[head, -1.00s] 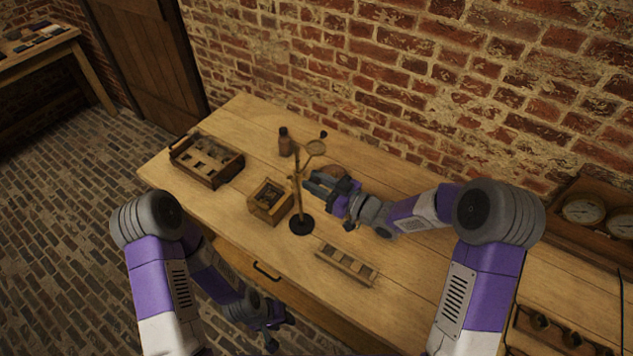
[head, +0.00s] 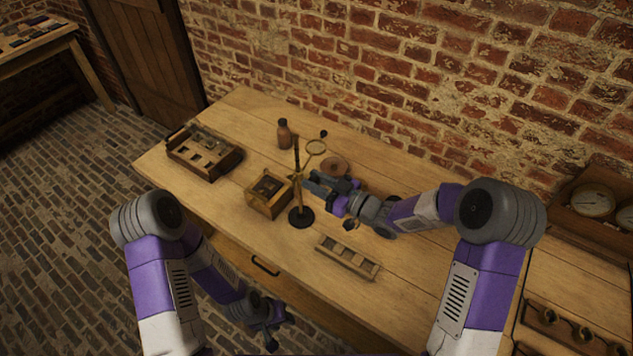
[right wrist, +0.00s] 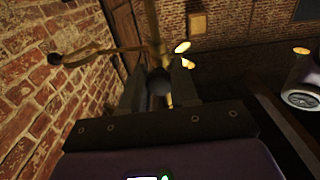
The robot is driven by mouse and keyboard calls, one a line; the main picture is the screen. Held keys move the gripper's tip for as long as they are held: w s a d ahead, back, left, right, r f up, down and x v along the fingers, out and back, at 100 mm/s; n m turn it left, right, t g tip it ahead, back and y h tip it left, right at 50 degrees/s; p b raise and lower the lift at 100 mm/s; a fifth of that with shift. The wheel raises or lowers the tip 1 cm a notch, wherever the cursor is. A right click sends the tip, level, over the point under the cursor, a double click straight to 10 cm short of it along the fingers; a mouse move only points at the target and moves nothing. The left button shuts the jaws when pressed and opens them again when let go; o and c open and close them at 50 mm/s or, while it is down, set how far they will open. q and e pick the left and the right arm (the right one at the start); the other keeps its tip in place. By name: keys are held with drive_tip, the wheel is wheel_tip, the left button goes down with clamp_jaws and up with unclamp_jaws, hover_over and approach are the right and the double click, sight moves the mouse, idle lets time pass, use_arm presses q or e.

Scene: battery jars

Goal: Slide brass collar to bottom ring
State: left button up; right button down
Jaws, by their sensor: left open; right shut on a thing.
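A slim upright stand with a round black base (head: 301,219) is on the wooden table. The brass collar (head: 298,179) is around its rod, about midway down, with a thin arm and open hoop (head: 316,147) reaching up behind. My right gripper (head: 309,183) comes from the right and is shut at the collar. In the right wrist view its fingers (right wrist: 160,88) close around a dark round knob (right wrist: 158,80) by the rod. I cannot make out a bottom ring on the rod. My left gripper (head: 271,336) is open and empty, low in front of the table.
A small wooden box (head: 266,208) stands just left of the stand. A slotted wooden rack (head: 346,258) lies in front right. A brown bottle (head: 284,134) and a copper dish (head: 333,165) are behind. A larger wooden tray (head: 203,172) is at the left.

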drive_tip(key=shift+s+f, duration=0.1)
drive_tip(key=shift+f, duration=0.25)
drive_tip(key=c, duration=1)
unclamp_jaws()
drive_tip(key=shift+r, duration=0.1)
drive_tip(key=v, duration=0.7)
drive_tip(key=shift+s+d, duration=0.1)
drive_tip(key=shift+d, duration=0.2)
